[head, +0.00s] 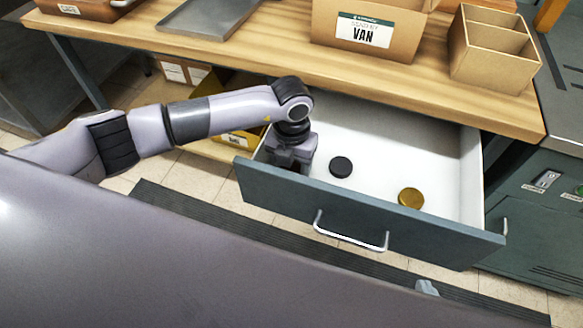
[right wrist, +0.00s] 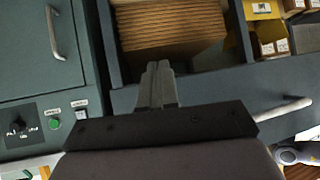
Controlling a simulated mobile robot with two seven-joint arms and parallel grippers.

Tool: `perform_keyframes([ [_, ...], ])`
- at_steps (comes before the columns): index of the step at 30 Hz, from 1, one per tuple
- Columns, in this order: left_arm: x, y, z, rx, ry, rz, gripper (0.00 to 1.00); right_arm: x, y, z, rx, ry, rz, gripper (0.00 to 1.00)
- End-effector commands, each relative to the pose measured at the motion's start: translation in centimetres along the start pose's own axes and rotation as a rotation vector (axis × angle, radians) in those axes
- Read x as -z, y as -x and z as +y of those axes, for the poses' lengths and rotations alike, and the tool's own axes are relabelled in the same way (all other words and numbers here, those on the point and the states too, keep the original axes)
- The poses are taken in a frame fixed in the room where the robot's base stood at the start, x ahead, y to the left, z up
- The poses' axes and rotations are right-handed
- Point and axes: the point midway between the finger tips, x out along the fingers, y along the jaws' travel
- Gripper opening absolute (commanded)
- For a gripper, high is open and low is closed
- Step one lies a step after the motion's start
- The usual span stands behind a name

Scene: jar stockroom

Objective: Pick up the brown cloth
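No brown cloth can be made out in either view. In the head view my left gripper (head: 289,160) points down into the left front corner of the open drawer (head: 375,215). Its fingertips are hidden behind the drawer front, so I cannot see what is between them. A black round lid (head: 340,167) and a gold round lid (head: 411,198) lie on the drawer's white floor, to the right of this gripper. My right gripper (head: 427,288) shows only as a small grey piece in front of the drawer. In the right wrist view its fingers (right wrist: 158,83) are together and empty.
Above the drawer, the wooden bench holds a VAN box (head: 366,28), a divided cardboard box (head: 493,50) and a metal tray (head: 207,17). A yellow bin (head: 240,138) stands below, left of the drawer. A green cabinet (head: 535,225) stands at the right. The drawer's middle has free room.

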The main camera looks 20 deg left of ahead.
Motion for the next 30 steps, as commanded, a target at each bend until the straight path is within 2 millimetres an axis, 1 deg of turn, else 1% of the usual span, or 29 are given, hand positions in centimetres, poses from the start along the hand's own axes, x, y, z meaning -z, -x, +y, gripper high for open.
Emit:
perform_keyframes([
  [5, -0.1, 1.2, 0.0, 0.001, 0.000, -0.004, 0.29, 0.3, 0.0, 0.0, -0.001, 0.001, 0.004, 0.00],
  [8, -0.1, 2.5, 0.0, 0.001, -0.001, -0.003, 0.29, 0.5, 0.1, 0.0, -0.001, 0.001, 0.004, 0.00],
  [11, -0.1, 4.5, 0.0, 0.001, 0.000, -0.006, 0.29, 0.7, 0.3, 0.0, -0.001, 0.001, 0.004, 0.00],
  [14, -0.2, 7.2, 0.0, 0.001, -0.001, -0.008, 0.29, 0.9, 0.5, 0.0, -0.001, 0.001, 0.004, 0.00],
  [18, -0.1, 11.2, 0.0, 0.001, -0.001, -0.007, 0.29, 1.2, 0.6, 0.0, -0.001, 0.001, 0.004, 0.00],
  [24, -0.1, 16.1, 0.0, 0.000, -0.001, -0.005, 0.29, 1.4, 0.8, 0.0, -0.001, 0.002, 0.004, 0.00],
  [27, -0.1, 17.9, 0.0, 0.000, 0.000, -0.004, 0.29, 1.4, 0.8, 0.0, -0.001, 0.003, 0.004, 0.00],
  [30, 0.0, 19.1, 0.0, 0.001, 0.000, -0.002, 0.29, 1.5, 0.9, 0.0, -0.001, 0.004, 0.003, 0.00],
])
